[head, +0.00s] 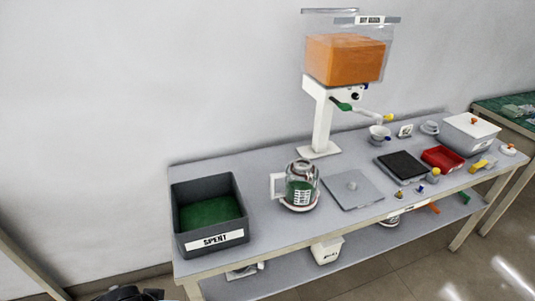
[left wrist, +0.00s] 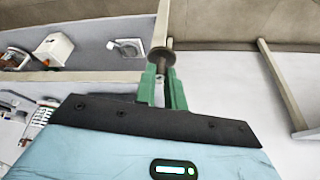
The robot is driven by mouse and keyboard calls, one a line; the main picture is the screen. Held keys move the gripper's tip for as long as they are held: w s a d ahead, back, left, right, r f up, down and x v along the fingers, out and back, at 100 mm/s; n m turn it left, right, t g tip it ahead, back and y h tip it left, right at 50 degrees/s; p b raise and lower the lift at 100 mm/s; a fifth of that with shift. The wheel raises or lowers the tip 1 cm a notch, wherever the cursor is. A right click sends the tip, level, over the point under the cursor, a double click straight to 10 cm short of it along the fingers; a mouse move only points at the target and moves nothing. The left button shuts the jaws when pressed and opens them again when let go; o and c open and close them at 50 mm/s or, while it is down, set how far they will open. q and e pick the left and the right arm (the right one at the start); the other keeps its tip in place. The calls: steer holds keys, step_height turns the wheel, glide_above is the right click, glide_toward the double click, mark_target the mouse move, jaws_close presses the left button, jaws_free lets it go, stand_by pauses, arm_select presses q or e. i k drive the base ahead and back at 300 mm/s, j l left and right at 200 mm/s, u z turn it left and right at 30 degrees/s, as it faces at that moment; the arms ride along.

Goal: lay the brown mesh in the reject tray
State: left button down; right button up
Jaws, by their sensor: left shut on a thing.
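My left gripper (left wrist: 161,85) shows in the left wrist view with its green fingers shut on a small brown piece with a round, flanged end, which I take for the brown mesh (left wrist: 161,55). It is held out past the front edge of the table, over the floor. A shallow red tray (head: 443,158), likely the reject tray, lies at the right of the table in the head view and looks empty. No writing on it can be read. Neither the gripper fingers nor the mesh can be made out in the head view. My right gripper is in neither view.
A dark bin marked SPENT (head: 209,240) stands at the left end. A glass jug (head: 300,188), a grey plate (head: 352,188) and a black tray (head: 402,166) lie between. A tall dispenser (head: 322,125) stands behind. A white box (head: 469,133) and small coloured parts are near the red tray.

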mark_target(441, 162)
steer(key=i+l+u, duration=0.2)
steer(key=l, duration=0.55)
steer(key=i+l+u, duration=0.15)
steer(key=l, duration=0.65)
steer(key=l+u, duration=0.2)
steer(key=l, duration=0.55)
steer(key=i+l, duration=0.1)
steer(key=l, duration=1.25)
steer(key=i+l, duration=0.15)
steer(key=l, duration=0.55)
steer(key=i+l, duration=0.1)
steer(key=l, duration=0.55)
